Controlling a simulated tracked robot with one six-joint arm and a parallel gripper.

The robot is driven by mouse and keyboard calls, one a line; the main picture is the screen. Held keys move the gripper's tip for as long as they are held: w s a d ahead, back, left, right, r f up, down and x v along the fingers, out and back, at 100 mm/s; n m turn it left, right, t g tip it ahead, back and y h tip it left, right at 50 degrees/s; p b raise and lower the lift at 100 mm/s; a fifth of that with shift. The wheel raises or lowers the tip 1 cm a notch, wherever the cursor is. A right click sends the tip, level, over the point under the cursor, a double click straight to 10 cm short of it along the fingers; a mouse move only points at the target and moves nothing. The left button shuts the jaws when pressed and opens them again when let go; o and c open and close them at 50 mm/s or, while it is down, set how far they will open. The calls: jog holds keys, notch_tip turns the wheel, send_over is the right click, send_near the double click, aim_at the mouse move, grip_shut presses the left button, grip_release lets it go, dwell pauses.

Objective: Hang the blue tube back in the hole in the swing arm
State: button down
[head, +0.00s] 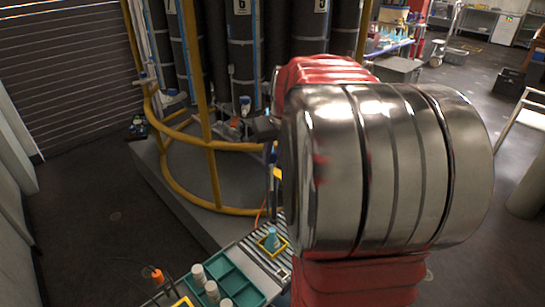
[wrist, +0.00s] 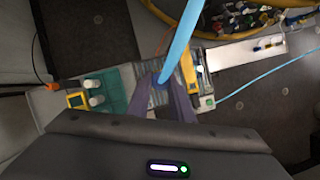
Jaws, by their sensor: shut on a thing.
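In the wrist view, the light blue tube (wrist: 180,45) runs slantwise from the top edge down to my gripper (wrist: 162,82). The two dark fingers of my gripper are shut on its lower end. In the head view my red and metal arm hides the gripper and most of what is behind it. A small bit of blue (head: 273,156) shows at the arm's left edge; I cannot tell if it is the tube. I cannot make out the swing arm or its hole for certain in either view.
A conveyor bench carries a green tray (head: 232,277) with white cups and a teal bottle (head: 272,239) in a yellow frame. A yellow railing (head: 211,178) rings dark columns on a grey platform. A thin blue line (wrist: 268,80) curves at right in the wrist view.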

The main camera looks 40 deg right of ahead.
jog(key=shift+r, duration=0.8)
jog(key=s+d+f+n, duration=0.2)
jog(key=s+d+f, duration=0.1)
jog(key=d, duration=0.9)
jog(key=shift+s+a+r+n+g+y, duration=0.25)
jog(key=shift+r+n+y, duration=0.55)
jog(key=shift+n, duration=1.15)
jog(key=shift+a+r+n+g+y, duration=0.1)
jog(key=shift+a+r+n+y, duration=0.4)
jog(key=shift+n, duration=1.4)
jog(key=shift+s+a+r+n+g+y, duration=0.15)
jog(key=shift+r+n+y, duration=0.85)
jog(key=shift+n, duration=0.95)
jog(key=shift+f, duration=0.25)
